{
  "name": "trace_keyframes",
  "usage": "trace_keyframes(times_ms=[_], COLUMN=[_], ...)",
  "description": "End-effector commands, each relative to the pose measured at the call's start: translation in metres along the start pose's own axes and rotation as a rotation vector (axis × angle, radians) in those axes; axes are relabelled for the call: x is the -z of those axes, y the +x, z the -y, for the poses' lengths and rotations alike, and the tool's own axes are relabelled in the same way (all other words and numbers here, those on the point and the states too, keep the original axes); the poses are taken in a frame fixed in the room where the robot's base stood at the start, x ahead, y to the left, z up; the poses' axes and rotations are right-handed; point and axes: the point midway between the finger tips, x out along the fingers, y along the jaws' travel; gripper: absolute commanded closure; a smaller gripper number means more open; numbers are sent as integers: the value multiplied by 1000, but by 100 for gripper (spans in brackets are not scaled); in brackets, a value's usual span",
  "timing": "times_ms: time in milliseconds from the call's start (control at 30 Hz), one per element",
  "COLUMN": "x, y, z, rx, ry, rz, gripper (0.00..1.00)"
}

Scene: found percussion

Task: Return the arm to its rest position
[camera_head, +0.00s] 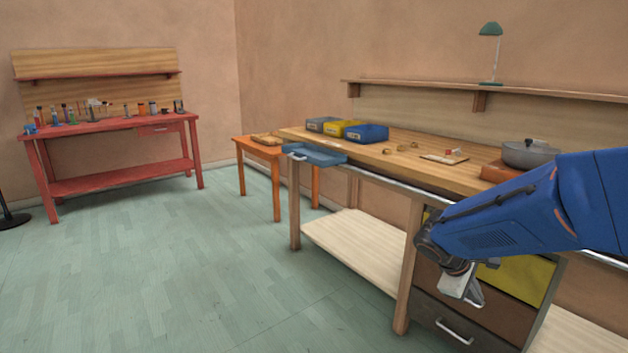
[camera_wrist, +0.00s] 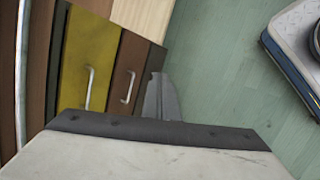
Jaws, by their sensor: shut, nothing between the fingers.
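My gripper (camera_head: 471,300) hangs at the end of my blue arm, in front of the workbench drawers in the head view. It points downward and is shut with nothing in it. In the wrist view the gripper's finger (camera_wrist: 163,97) shows beyond the pale gripper body, over the green floor beside the drawers. My arm reaches in from the right edge of the head view.
The wooden workbench (camera_head: 400,165) carries blue and yellow bins (camera_head: 367,134) and a grey pot (camera_head: 528,153). Its drawers (camera_head: 465,312) are close to my gripper. An orange side table (camera_head: 277,190) and red bench (camera_head: 110,127) stand farther left. The green floor (camera_head: 190,270) is clear.

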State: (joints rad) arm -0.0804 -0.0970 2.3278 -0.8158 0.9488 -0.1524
Motion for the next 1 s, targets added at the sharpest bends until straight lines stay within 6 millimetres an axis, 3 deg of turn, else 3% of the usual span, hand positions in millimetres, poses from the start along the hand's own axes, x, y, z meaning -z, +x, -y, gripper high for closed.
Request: trace_keyframes(times_ms=[100,400,700,1000], x=[-23,-66,-97,-114], y=[-19,-61,-100,-134], z=[16,64,115,160], rx=[46,176,317,455], ry=[108,363,598,782], rz=[-41,-150,-277,-402], gripper=[100,100,100,100])
